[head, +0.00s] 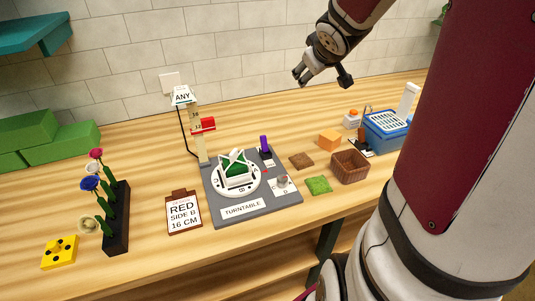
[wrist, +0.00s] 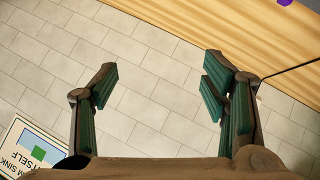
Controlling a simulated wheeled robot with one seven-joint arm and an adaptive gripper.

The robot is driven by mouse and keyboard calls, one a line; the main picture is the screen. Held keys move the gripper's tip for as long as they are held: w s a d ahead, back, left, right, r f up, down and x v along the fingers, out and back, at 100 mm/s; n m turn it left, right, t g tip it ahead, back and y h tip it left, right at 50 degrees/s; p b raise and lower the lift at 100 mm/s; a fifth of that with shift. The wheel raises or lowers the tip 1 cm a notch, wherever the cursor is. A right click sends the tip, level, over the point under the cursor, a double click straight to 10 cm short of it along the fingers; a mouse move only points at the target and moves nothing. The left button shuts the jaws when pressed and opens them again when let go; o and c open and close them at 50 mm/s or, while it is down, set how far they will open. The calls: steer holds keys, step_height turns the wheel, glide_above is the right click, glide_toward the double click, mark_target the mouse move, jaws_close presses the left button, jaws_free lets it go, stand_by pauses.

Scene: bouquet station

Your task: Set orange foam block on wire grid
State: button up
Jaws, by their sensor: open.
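The orange foam block (head: 329,139) sits on the wooden table, right of the turntable and just behind the brown basket. A white grid (head: 387,121), which looks like the wire grid, lies on top of the blue tub (head: 377,136) at the right; part of the tub is hidden behind my arm. My gripper (head: 299,77) is raised high above the back of the table, in front of the tiled wall, well away from the block. In the wrist view my gripper (wrist: 160,82) is open and empty, with its green-padded fingers wide apart.
The brown basket (head: 350,168), green moss square (head: 318,185) and brown square (head: 301,160) lie close to the block. The grey turntable base (head: 221,212) with its post stands left. A small orange-topped container (head: 352,119) stands beside the tub. Flowers fill a dark rack (head: 117,222) farther left.

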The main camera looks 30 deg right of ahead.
steer(key=s+a+g+y, duration=0.1)
steer(key=s+a+y, duration=0.2)
steer(key=s+a, duration=0.7)
steer(key=s+a+g+y, duration=0.2)
steer(key=s+a, duration=0.9)
steer(key=a, duration=0.8)
steer(key=shift+s+r+g+y, duration=0.2)
steer(key=shift+g+y, duration=0.1)
steer(key=shift+y, duration=0.1)
steer(key=shift+d, duration=0.1)
